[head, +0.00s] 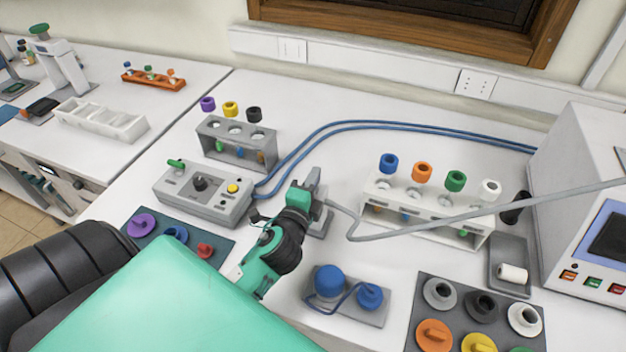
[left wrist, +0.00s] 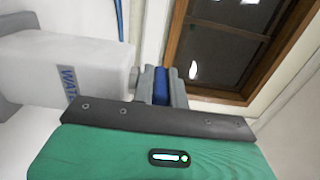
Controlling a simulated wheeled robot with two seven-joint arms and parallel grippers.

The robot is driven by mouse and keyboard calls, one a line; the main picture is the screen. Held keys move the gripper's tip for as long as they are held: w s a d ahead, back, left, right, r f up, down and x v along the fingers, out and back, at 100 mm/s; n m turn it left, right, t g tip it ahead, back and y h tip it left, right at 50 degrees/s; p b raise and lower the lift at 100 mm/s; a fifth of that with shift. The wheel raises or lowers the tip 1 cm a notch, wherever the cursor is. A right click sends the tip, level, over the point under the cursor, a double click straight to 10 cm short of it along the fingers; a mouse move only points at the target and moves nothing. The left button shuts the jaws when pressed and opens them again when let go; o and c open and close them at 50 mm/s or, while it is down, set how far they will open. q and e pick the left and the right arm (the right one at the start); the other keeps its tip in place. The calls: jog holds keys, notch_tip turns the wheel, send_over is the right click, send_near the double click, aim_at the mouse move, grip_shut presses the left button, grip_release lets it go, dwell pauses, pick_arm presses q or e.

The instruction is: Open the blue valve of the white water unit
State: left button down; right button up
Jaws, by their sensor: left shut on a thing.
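The white water unit (left wrist: 60,65) shows in the left wrist view at the left, with part of its blue lettering visible. The blue valve (left wrist: 160,86) is beside it, between the grey fingers of my left gripper (left wrist: 161,78). The gripper is shut on the valve. How far the valve is turned cannot be told. In the head view my left arm and its teal housing fill the lower left; the fingers, the blue valve and the water unit cannot be made out there. My right gripper is in neither view.
A teal and black device (head: 290,245) with a grey hose stands mid-bench. Around it are a grey control box (head: 215,205), a vial rack (head: 425,215), a blue-capped part on a plate (head: 330,282) and a tray of round knobs (head: 458,310). A white machine (head: 570,200) stands at right.

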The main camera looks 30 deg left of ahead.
pick_arm(q)
jog(key=c, duration=1.7)
grip_release()
jog(key=shift+s+d+f+b, duration=0.2)
jog(key=shift+s+b, duration=0.1)
jog(key=shift+s, duration=0.3)
jog(key=shift+b+v, duration=1.5)
jog(key=shift+v, duration=4.75)
